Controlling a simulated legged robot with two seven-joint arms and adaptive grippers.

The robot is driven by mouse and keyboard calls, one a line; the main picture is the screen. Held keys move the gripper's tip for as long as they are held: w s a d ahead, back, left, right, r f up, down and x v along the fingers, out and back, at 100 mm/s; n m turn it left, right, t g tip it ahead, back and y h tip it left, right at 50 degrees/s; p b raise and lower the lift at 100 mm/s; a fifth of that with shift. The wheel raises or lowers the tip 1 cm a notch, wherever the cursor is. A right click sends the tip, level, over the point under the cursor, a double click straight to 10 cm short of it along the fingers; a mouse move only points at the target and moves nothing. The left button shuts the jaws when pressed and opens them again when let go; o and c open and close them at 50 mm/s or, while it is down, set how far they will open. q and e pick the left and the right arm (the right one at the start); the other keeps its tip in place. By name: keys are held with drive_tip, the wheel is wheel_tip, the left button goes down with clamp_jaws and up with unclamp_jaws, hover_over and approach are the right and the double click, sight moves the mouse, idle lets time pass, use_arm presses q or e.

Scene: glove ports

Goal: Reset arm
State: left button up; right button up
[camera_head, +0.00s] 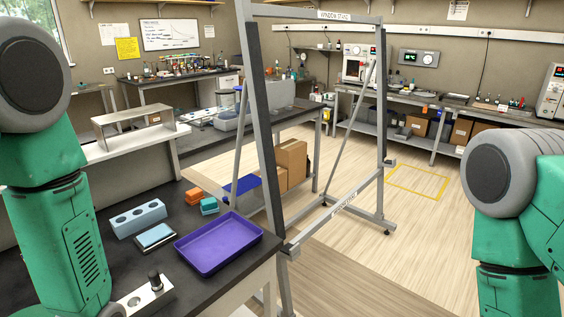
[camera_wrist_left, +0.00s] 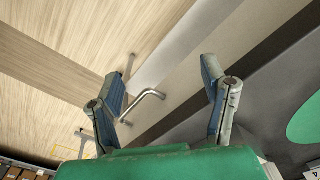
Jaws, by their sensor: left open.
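My left gripper (camera_wrist_left: 163,95) is open in the left wrist view, with its two fingers spread apart and nothing between them. In the head view my left arm is at the left and my right arm is at the right, both green with grey joints. Neither gripper shows in the head view.
A black bench (camera_head: 105,262) at front left bears a purple tray (camera_head: 252,259), a pale blue block with holes (camera_head: 137,219), a small blue-topped box (camera_head: 155,237) and orange and teal pieces. A grey metal frame (camera_head: 260,120) stands beside it. Open wood floor (camera_head: 430,245) lies to the right.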

use_arm(q)
drive_tip(key=s+f+m, duration=0.3)
drive_tip(key=s+f, duration=0.3)
drive_tip(key=s, duration=0.5)
wheel_tip(320, 180, down, 14)
drive_tip(key=s+b, duration=0.1)
drive_tip(key=b, duration=1.2)
drive_tip(key=shift+a+r, duration=0.15)
drive_tip(key=shift+r, duration=0.1)
